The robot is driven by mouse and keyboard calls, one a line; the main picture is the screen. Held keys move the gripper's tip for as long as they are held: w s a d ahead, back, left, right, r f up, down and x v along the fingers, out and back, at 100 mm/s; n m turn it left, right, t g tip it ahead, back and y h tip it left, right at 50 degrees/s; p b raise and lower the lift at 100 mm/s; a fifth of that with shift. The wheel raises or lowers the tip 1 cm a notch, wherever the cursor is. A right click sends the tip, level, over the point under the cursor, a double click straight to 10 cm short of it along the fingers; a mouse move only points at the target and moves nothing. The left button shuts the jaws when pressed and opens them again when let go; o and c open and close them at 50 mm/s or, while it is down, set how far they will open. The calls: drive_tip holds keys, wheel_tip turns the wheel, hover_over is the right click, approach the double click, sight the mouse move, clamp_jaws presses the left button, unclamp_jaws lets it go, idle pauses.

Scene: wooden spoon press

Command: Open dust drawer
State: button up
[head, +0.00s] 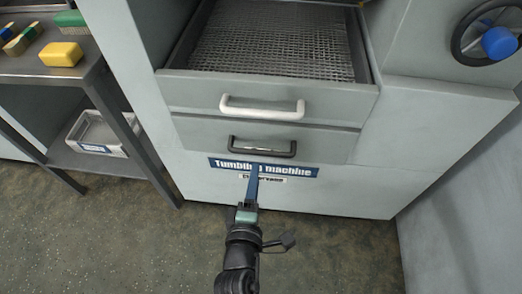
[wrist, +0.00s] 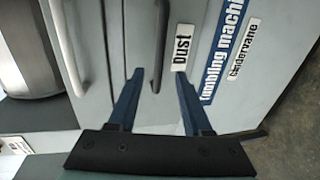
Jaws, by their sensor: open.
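The dust drawer (head: 335,141) is the lower grey drawer in the machine's front, and it looks shut. Its black bar handle (head: 262,147) shows in the head view and, running upright, in the wrist view (wrist: 160,45). A white "Dust" label (wrist: 183,47) sits beside the handle in the wrist view. My gripper (head: 254,168) is open, its blue fingers in front of the machine just below the handle in the head view. In the wrist view the handle's near end lies between the fingertips (wrist: 159,73); I cannot tell whether they touch.
An upper drawer (head: 190,91) with a white handle (head: 262,108) and wire mesh is pulled out above. A blue "Tumbling machine" sign (head: 300,170) is below. A shelf table (head: 85,68) with brushes and a yellow sponge stands at left. The floor in front is clear.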

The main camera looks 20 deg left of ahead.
sight(260, 151)
drive_tip(key=b+x, duration=0.1)
drive_tip(key=x, duration=0.8)
drive_tip(key=shift+w, duration=0.25)
clamp_jaws()
idle(1.0)
